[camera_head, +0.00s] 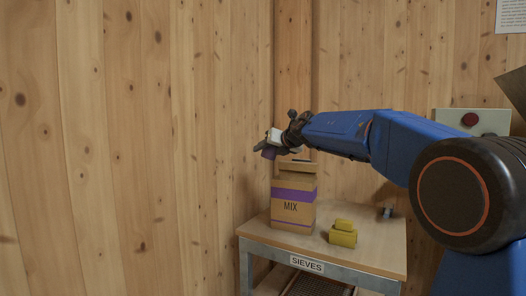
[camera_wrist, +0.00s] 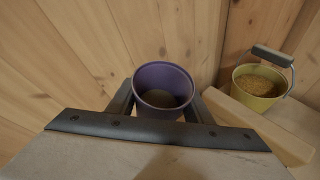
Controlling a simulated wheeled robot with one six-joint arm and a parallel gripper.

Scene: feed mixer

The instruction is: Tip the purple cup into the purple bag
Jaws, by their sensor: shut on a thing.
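The purple cup (camera_wrist: 162,78) is held between the two fingers of my gripper (camera_wrist: 164,108). Its open mouth faces the wrist camera, with some brownish content low inside. In the head view my gripper (camera_head: 272,147) is shut on the cup (camera_head: 269,153), just above and left of the bag's top. The head view does not clearly show the cup's tilt. The bag (camera_head: 293,207) is a brown box-shaped bag with purple bands and the word MIX, standing upright on the table. Its inside is hidden from the head view.
The small table (camera_head: 365,254), labelled SIEVES, carries a yellow object (camera_head: 343,236) right of the bag. The wrist view shows a yellow bucket (camera_wrist: 255,102) of grain with a dark handle. Wooden walls stand close behind and left. A red button box (camera_head: 471,120) is at right.

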